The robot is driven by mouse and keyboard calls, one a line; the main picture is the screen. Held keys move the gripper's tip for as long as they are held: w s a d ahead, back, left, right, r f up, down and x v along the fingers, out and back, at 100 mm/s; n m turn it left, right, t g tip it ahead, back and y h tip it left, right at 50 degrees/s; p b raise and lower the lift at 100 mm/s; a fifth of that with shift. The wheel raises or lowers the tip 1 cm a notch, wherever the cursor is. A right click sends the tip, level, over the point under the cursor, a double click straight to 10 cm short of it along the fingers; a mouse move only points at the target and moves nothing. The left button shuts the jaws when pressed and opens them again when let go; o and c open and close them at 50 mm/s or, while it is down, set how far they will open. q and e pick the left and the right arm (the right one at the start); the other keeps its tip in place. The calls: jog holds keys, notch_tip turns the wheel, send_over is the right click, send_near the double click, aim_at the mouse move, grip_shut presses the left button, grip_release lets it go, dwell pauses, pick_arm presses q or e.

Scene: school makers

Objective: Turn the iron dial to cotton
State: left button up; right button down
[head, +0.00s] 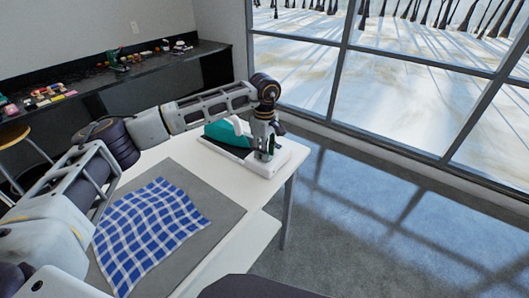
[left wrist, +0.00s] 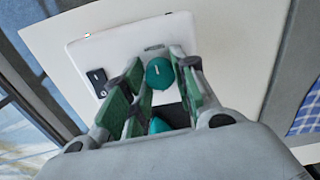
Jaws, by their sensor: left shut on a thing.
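The iron (head: 224,131) is teal and white and lies on a white base (head: 285,157) at the far right corner of the table. In the left wrist view a round teal dial (left wrist: 159,73) with a small light mark sits on the base's white top (left wrist: 125,42), near a small dark green label. My left gripper (head: 263,154) points down over the base's right part. In the left wrist view its green-padded fingers (left wrist: 163,84) are on both sides of the dial, shut on it. Part of the dial's edge is hidden by the fingers. My right gripper is not in view.
A grey mat (head: 185,245) with a blue-and-white checked cloth (head: 150,228) covers the nearer table. A small black part (left wrist: 97,80) sits on the base beside the fingers. A large window stands behind. A dark counter (head: 130,68) holds small items at the back left.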

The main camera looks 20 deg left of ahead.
pick_arm(q)
jog(key=shift+r+m, duration=0.1)
jog(key=shift+m, duration=0.4)
jog(key=o, duration=1.1)
jog(key=shift+c, duration=0.2)
notch_tip(320, 180, up, 12)
dwell(0.6)
